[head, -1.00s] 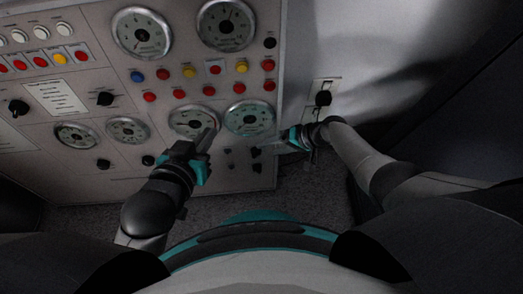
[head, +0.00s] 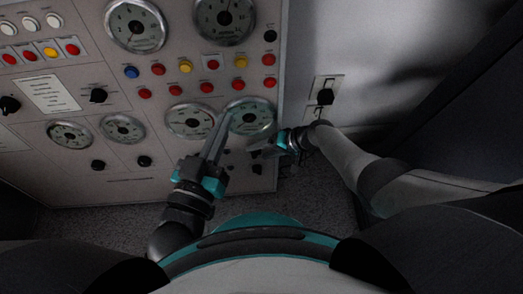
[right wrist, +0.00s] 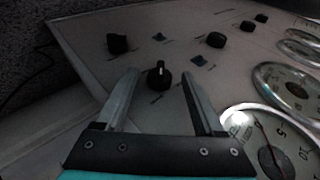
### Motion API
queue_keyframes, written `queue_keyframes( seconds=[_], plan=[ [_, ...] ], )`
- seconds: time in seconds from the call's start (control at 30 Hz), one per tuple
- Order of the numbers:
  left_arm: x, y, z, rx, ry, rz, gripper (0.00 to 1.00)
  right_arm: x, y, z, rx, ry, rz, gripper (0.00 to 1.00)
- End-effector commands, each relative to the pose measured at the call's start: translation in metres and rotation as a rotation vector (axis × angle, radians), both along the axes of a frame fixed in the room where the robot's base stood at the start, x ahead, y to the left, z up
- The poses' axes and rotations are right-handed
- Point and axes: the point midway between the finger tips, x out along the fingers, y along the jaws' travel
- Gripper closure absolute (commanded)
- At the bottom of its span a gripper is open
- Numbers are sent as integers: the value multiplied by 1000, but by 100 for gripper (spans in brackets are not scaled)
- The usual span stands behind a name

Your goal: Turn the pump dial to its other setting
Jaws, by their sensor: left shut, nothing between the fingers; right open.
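A small black knob with a pale pointer mark (right wrist: 160,75) stands on the panel in the right wrist view, between the fingers of my right gripper (right wrist: 153,98). I cannot read a label naming it as the pump dial. The right gripper is open, with a gap on both sides of the knob. In the head view my right gripper (head: 256,152) is at the panel's lower right corner, and its fingers partly hide the small knobs there. My left gripper (head: 224,119) is shut and empty, its fingertips in front of the two lower right gauges.
The control panel (head: 130,185) carries several round gauges, coloured buttons and black knobs. A round gauge (right wrist: 274,148) lies close to the right finger in the right wrist view. A wall switch (head: 325,96) is right of the panel. The floor below is clear.

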Motion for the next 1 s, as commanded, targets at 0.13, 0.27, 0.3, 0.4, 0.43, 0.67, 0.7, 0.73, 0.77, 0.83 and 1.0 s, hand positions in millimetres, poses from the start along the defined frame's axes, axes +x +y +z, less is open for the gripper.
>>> queue_keyframes(
  seconds=[0.13, 0.27, 0.3, 0.4, 0.43, 0.67, 0.7, 0.73, 0.77, 0.83, 1.0],
  plan=[
    [-2, -1, 1, -13, -18, 2, 100, 1, 1, -1, 0, 0, 0, 30],
    [-2, -1, 2, -16, -22, 2, 100, 1, 2, -1, 0, -1, -1, 30],
    [-2, -1, 2, -16, -22, 2, 100, 1, 2, -1, 0, -1, 0, 30],
    [-2, -1, 2, -16, -22, 2, 100, 1, 2, -1, 0, -1, 0, 30],
    [-2, -1, 2, -16, -22, 2, 100, 1, 2, -1, 0, -1, 0, 31],
    [-2, -1, 2, -15, -21, 3, 100, 1, 1, -1, 0, -1, 1, 57],
    [-2, -1, 2, -15, -21, 3, 100, 1, 1, -1, 0, -1, 1, 61],
    [-2, -1, 2, -14, -20, 2, 100, 1, 1, -1, 0, -1, 1, 65],
    [-2, -1, 2, -14, -20, 2, 100, 1, 1, -1, 0, -1, 1, 68],
    [-2, -1, 2, -14, -20, 2, 100, 1, 1, -1, 0, -1, 1, 76],
    [-2, -1, 1, -14, -20, 2, 100, 1, 1, -1, 0, -1, 1, 95]
  ],
)
